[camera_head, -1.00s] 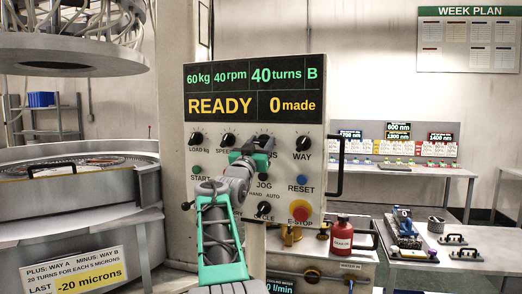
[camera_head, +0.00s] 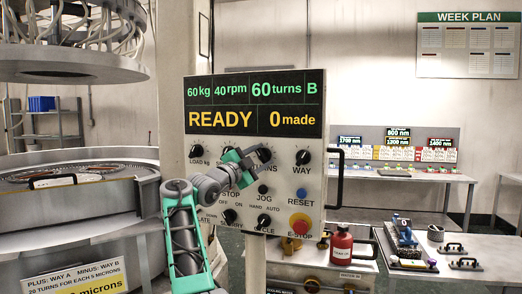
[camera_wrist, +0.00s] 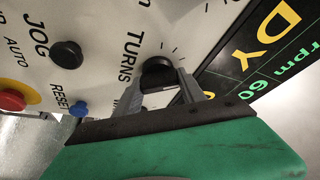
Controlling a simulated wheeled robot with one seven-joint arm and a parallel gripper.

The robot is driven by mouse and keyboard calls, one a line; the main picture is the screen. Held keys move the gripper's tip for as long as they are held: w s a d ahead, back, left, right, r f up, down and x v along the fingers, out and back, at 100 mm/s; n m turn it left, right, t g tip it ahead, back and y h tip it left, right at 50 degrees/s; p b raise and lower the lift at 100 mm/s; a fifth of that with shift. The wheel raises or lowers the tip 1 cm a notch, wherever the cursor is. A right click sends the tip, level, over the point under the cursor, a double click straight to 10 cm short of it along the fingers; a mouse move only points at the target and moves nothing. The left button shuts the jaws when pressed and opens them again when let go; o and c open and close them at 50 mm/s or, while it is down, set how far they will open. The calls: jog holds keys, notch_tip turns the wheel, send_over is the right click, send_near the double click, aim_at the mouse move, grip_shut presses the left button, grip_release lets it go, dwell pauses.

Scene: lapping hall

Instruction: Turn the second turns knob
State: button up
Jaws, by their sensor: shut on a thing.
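The TURNS knob (camera_wrist: 158,72) is a round black knob on the pale control panel (camera_head: 313,180), between the speed and WAY knobs. In the wrist view my gripper (camera_wrist: 162,84) has one finger on each side of it and is shut on it. In the head view my gripper (camera_head: 254,158) covers most of the knob and part of its label. The display (camera_head: 254,106) above reads 60 kg, 40 rpm, 60 turns, B, READY and 0 made. I see only one knob labelled TURNS.
The WAY knob (camera_head: 303,157) is to the right, with the JOG button (camera_head: 264,189), blue RESET button (camera_head: 301,192) and red E-STOP (camera_head: 300,223) below. A black handle (camera_head: 341,178) sticks out at the panel's right edge. A red bottle (camera_head: 341,246) stands lower right.

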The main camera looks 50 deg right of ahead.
jog(key=m+p, duration=0.2)
jog(key=shift+r+m+g+y, duration=0.2)
jog(key=shift+m+g+y, duration=0.1)
jog(key=shift+y, duration=0.1)
jog(key=shift+f+m+y+p, duration=0.1)
jog(key=shift+m+y+p, duration=0.2)
jog(key=shift+m+p, duration=0.3)
jog(key=shift+f, duration=0.1)
jog(key=o, duration=1.4)
jog(key=shift+c, duration=0.2)
jog(key=shift+a+f, duration=0.15)
jog(key=shift+a, duration=0.05)
jog(key=a+b, duration=0.3)
jog(key=a, duration=0.4)
jog(key=shift+w+a+f, duration=0.15)
jog(key=shift+w+f, duration=0.1)
jog(key=shift+w, duration=0.05)
